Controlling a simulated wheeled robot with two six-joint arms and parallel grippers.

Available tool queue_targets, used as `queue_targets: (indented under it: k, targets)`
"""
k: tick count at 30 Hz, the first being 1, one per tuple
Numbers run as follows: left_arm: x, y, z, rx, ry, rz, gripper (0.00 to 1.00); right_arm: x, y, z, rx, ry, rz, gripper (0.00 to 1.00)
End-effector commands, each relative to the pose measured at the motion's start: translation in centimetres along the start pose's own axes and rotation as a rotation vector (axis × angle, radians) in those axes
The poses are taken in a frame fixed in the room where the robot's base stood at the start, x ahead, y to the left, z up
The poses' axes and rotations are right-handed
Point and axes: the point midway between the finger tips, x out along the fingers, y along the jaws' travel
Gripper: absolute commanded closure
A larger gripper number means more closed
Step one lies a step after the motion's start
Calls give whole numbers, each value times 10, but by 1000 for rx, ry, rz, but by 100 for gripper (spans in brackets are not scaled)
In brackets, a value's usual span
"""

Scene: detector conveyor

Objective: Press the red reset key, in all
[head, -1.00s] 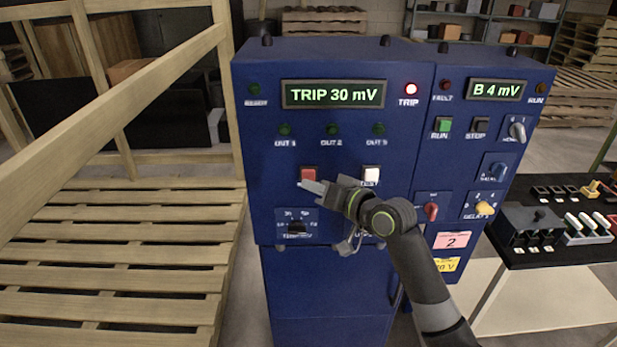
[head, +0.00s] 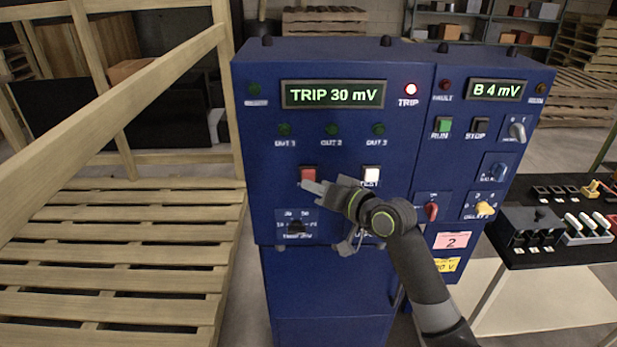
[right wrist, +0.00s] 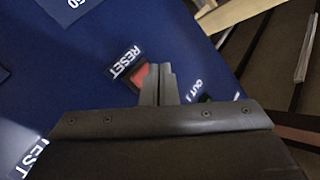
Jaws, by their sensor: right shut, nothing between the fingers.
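The red reset key (head: 308,174) is on the blue panel (head: 260,200), left of the white test key (head: 371,173). My right gripper (head: 305,186) is shut and empty, its fingertips just in front of the lower part of the red key in the head view. In the right wrist view the shut fingers (right wrist: 158,84) overlap part of the red key (right wrist: 140,75), beside the RESET label (right wrist: 123,62). I cannot tell whether the tips touch the key. My left gripper is not in view.
A dark rotary knob (head: 297,227) sits below the red key. The neighbouring panel has a green RUN key (head: 443,125), a black STOP key (head: 480,125) and a red knob (head: 431,211). A wooden pallet structure (head: 120,250) stands left; a dark bench (head: 560,250) stands right.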

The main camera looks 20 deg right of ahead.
Motion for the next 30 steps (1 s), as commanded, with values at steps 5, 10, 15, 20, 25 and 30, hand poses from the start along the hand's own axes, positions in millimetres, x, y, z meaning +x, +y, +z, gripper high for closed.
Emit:
queue_targets:
  k: [5, 10, 15, 20, 25, 30]
  targets:
    - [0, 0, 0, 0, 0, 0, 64, 0, 0, 0, 0, 0, 0, 100]
    - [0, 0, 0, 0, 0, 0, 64, 0, 0, 0, 0, 0, 0, 100]
    - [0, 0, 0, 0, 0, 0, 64, 0, 0, 0, 0, 0, 0, 100]
    - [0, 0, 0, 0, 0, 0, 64, 3, 2, -3, 0, -1, 0, 100]
    - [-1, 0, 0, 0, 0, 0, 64, 6, 4, -5, 0, 0, 0, 100]
    - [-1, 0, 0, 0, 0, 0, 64, 6, 4, -4, 0, 0, 0, 100]
